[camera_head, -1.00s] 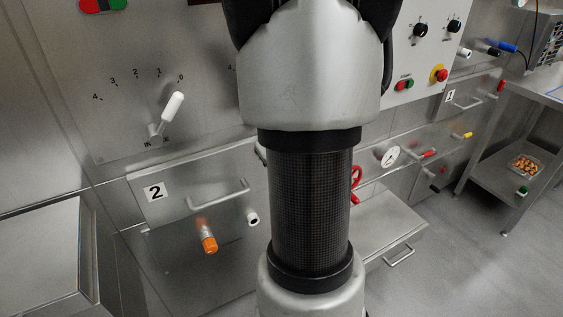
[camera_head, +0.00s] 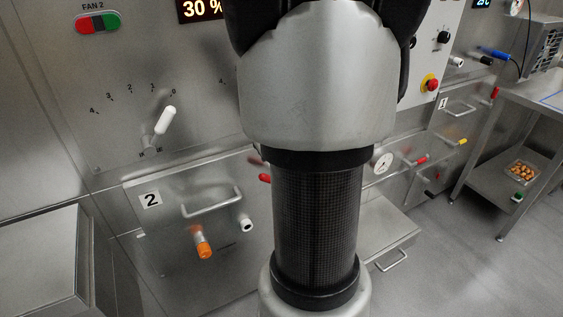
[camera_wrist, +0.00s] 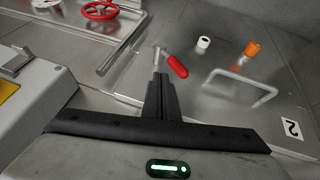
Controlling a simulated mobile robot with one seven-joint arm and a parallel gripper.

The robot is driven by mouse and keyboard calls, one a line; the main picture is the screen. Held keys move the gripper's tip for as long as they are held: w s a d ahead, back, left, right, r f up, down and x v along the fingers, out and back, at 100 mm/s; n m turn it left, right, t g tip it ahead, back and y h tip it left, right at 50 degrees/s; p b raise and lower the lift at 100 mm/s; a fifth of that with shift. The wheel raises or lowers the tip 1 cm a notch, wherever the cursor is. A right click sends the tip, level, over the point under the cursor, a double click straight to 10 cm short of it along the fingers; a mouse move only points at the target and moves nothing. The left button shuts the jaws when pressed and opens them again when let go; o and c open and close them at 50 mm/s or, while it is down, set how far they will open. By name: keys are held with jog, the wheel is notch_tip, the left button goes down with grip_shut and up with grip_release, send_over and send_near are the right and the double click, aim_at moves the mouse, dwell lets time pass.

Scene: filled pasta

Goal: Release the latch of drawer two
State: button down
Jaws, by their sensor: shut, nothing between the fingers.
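Drawer two's front (camera_head: 170,225) carries a "2" label (camera_head: 150,199) and a bar handle (camera_head: 212,203). The handle also shows in the wrist view (camera_wrist: 243,85). A lever with a red grip (camera_wrist: 178,67) sits on a metal pivot near the drawer's edge. I cannot be sure that it is the latch. Its red end (camera_head: 264,178) shows beside my arm in the head view. My gripper (camera_wrist: 161,80) is shut and empty, with its tips close to the lever in the wrist view. I cannot tell whether they touch. My arm hides the gripper in the head view.
An orange knob (camera_head: 203,246) and a white knob (camera_head: 246,225) stick out from the front. A white dial lever (camera_head: 165,121) is above. A red handwheel (camera_wrist: 100,9) and a grey box (camera_wrist: 32,95) lie left in the wrist view. Floor is open at right.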

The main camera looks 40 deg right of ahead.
jog(key=a+p+v, duration=0.1)
jog(key=p+v, duration=0.1)
jog(key=v, duration=0.4)
jog(key=shift+a+r, duration=0.25)
jog(key=shift+a, duration=0.05)
jog(key=shift+w, duration=0.15)
jog(key=w+a+r+t+y, duration=0.1)
jog(key=a+r, duration=0.2)
jog(key=a, duration=0.5)
jog(key=w+a+r+y, duration=0.1)
jog(key=a+r, duration=0.2)
jog(key=a, duration=0.4)
jog(key=s+a+r+n+y, duration=0.1)
jog(key=s+a+r+n, duration=0.15)
jog(key=s+a, duration=1)
notch_tip(320, 180, up, 17)
jog(key=p, duration=1.6)
jog(key=shift+d+m, duration=0.35)
jog(key=shift+d, duration=0.15)
jog(key=shift+f, duration=0.1)
